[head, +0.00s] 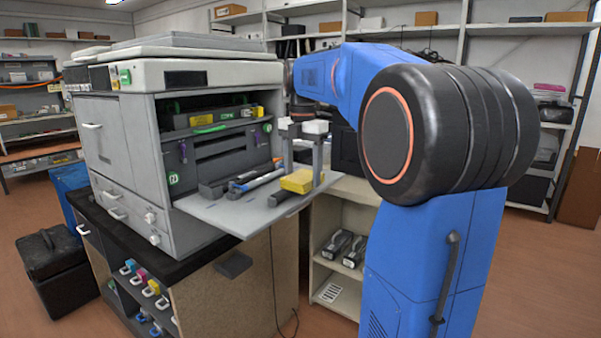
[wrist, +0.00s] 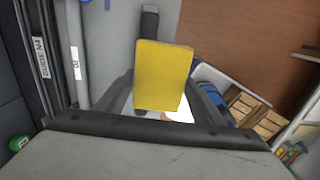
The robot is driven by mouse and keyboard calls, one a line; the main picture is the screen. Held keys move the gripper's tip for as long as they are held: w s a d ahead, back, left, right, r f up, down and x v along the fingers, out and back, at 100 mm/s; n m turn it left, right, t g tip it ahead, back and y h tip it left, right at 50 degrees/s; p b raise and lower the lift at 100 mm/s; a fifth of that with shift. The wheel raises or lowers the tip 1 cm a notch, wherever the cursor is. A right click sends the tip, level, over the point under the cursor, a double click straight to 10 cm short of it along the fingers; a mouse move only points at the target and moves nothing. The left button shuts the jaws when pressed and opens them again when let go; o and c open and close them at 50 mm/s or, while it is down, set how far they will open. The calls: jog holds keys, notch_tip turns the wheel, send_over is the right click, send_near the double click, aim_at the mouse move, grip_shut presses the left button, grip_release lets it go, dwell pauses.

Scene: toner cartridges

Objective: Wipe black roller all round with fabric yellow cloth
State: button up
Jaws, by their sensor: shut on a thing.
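My gripper (head: 303,168) is shut on the yellow cloth (head: 301,182), a flat folded pad, over the outer part of the printer's lowered flap. In the wrist view the cloth (wrist: 163,72) sits between the two fingers and hides what is behind it. Dark bar-shaped parts (head: 216,189) lie on the flap left of the cloth, beside a light grey tube (head: 262,179). I cannot tell for sure which dark part is the black roller.
The open printer (head: 125,130) stands on a dark-topped cabinet (head: 215,275). Its flap (head: 240,218) has bare space near the front edge. A pale shelf unit (head: 325,270) with dark cartridges is to the right. A black box (head: 60,265) is on the floor at left.

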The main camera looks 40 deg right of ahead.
jog(key=shift+s+d, duration=0.1)
jog(key=shift+s, duration=0.1)
jog(key=shift+r, duration=3.5)
jog(key=w+a, duration=0.2)
jog(key=w, duration=0.4)
jog(key=shift+a+f, duration=0.15)
jog(key=shift+f, duration=2.8)
jog(key=shift+f, duration=0.6)
jog(key=shift+s, duration=0.15)
jog(key=shift+s, duration=0.35)
